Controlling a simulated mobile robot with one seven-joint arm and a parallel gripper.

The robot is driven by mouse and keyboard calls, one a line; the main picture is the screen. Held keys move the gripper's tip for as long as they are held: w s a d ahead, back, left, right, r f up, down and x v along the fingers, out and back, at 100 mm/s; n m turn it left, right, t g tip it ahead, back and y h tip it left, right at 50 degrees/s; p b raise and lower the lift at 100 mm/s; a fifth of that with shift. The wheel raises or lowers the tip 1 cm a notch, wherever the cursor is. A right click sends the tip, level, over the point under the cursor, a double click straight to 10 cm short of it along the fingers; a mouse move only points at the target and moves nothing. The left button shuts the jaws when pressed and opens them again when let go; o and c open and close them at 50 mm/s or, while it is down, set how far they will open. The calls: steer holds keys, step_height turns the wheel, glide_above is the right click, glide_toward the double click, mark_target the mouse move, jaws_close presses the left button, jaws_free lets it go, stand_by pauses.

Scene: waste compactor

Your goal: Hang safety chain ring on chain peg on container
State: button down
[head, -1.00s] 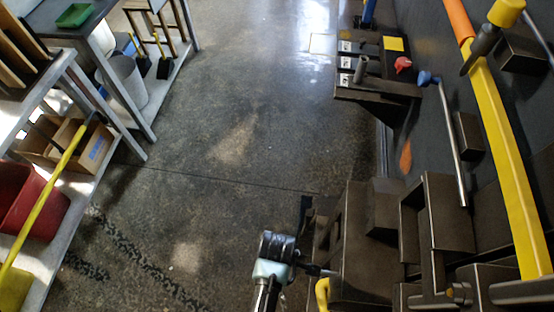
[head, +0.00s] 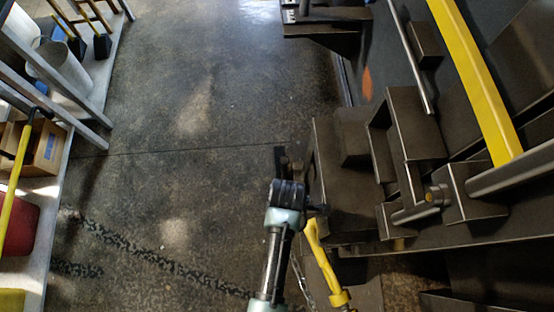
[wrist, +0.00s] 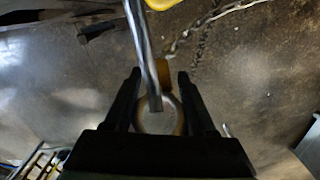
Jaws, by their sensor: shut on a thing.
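My gripper (wrist: 160,108) is shut on a yellow-brown ring (wrist: 181,122) in the wrist view, with a dark finger on each side of it. A straight grey metal rod (wrist: 143,45), perhaps the chain peg, runs down from the top edge. Its end overlaps the ring's opening; I cannot tell if it passes through or lies in front. A chain (wrist: 205,22) shows at the upper right. In the head view my gripper (head: 318,209) is small and dark beside the container's brown metal side (head: 345,195); the ring cannot be made out there.
A yellow bar-shaped part (head: 322,262) hangs close to my arm in the head view. A long yellow bar (head: 475,80) and metal brackets (head: 415,120) stand at right. A shelf (head: 57,190) stands at left. The floor (head: 190,110) between is clear.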

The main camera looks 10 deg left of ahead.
steer(key=shift+w+d+f+b, duration=0.2)
steer(key=shift+w+d, duration=0.05)
steer(key=shift+d, duration=0.45)
steer(key=shift+w+d+f+b, duration=0.2)
steer(key=shift+d, duration=0.5)
steer(key=shift+w+d+f+b, duration=0.2)
steer(key=shift+w+d, duration=0.05)
steer(key=shift+d, duration=0.45)
steer(key=shift+c, duration=0.7)
jaws_free()
steer(key=shift+f, duration=0.1)
